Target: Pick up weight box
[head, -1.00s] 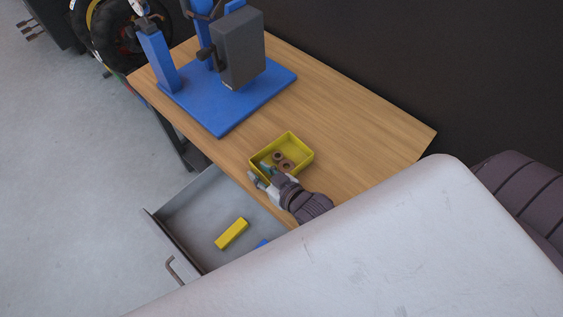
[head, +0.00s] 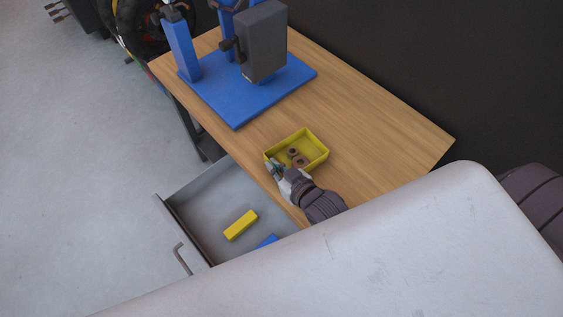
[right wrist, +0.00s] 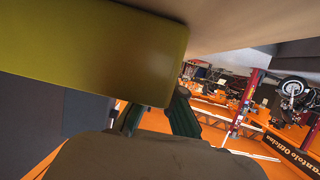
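The weight box, taken to be the open yellow box (head: 318,160) with a few brown ring-shaped pieces in it, sits on the wooden table near its front edge. My right gripper (head: 275,168) is at the box's near left side, its fingers close around the wall there. In the right wrist view, the yellow wall (right wrist: 95,50) fills the upper left, and the dark green fingers (right wrist: 155,115) show beside its lower corner, partly hidden. Whether they press on the wall is not clear. My left gripper is in neither view.
An open grey drawer (head: 190,205) under the table (head: 370,125) holds a yellow block (head: 241,225) and a blue piece (head: 267,241). A blue stand (head: 240,110) with a dark grey block is at the table's back left. The table's right side is clear.

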